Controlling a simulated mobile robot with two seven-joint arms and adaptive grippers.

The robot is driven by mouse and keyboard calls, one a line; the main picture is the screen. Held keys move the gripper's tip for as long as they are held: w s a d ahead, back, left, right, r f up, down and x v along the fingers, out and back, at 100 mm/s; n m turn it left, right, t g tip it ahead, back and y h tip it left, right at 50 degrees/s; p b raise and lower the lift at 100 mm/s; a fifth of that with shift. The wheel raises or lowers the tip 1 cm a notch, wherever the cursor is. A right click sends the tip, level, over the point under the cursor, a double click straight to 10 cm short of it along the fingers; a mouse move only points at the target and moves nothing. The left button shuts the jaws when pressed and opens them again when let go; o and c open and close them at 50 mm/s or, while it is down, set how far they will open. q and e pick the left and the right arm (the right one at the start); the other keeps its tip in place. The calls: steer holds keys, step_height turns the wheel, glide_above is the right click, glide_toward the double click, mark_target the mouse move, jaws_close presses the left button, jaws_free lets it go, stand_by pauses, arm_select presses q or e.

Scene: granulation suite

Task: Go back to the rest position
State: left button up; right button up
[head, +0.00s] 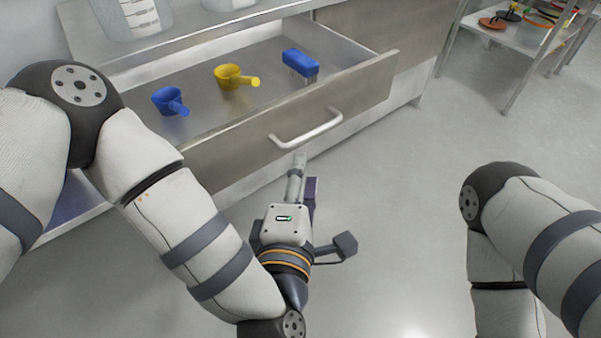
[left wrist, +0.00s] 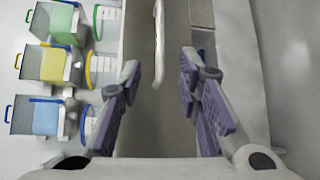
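My left gripper (head: 303,172) points toward the open drawer's front in the head view, just below the silver bar handle (head: 306,129). The drawer (head: 215,155) is pulled out. My right arm comes in at the right of the head view, bent downward; its gripper is out of the frame.
The drawer holds a blue scoop (head: 170,101), a yellow scoop (head: 234,77) and a blue-backed brush (head: 300,63). Clear containers (head: 132,18) stand on the counter above. A metal rack (head: 520,38) stands at the far right. The grey floor (head: 400,190) between my arms is clear.

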arm_select(q)
steer(key=s+a+f+m+g+p, duration=0.3)
steer(key=s+a+f+m+g, duration=0.25)
steer(key=s, duration=0.35)
steer(key=s+a+f+m+g+p, duration=0.4)
steer(key=s+f+m+g, duration=0.15)
steer(key=s+f, duration=0.2)
steer(key=s+a+r+m+g+y+p, duration=0.1)
steer(key=s+a+m+g, duration=0.2)
steer(key=s+a, duration=0.4)
steer(key=s+a+r+m+g+y+p, duration=0.1)
steer(key=s+a, duration=0.6)
steer(key=s, duration=0.7)
steer(key=m+g+p, duration=0.1)
steer(key=m+g, duration=0.1)
steer(key=g, duration=0.1)
steer(key=shift+r+g+y, duration=0.3)
steer(key=shift+r+g, duration=0.05)
steer(key=shift+g, duration=0.05)
arm_select(e)
steer(key=w+r+t, duration=0.3)
steer(key=w+r, duration=0.6)
steer(key=r, duration=0.2)
steer(key=shift+t, duration=0.3)
arm_select(q)
steer(key=shift+w, duration=0.1)
arm_select(e)
steer(key=shift+w+r, duration=0.1)
steer(key=shift+w, duration=0.05)
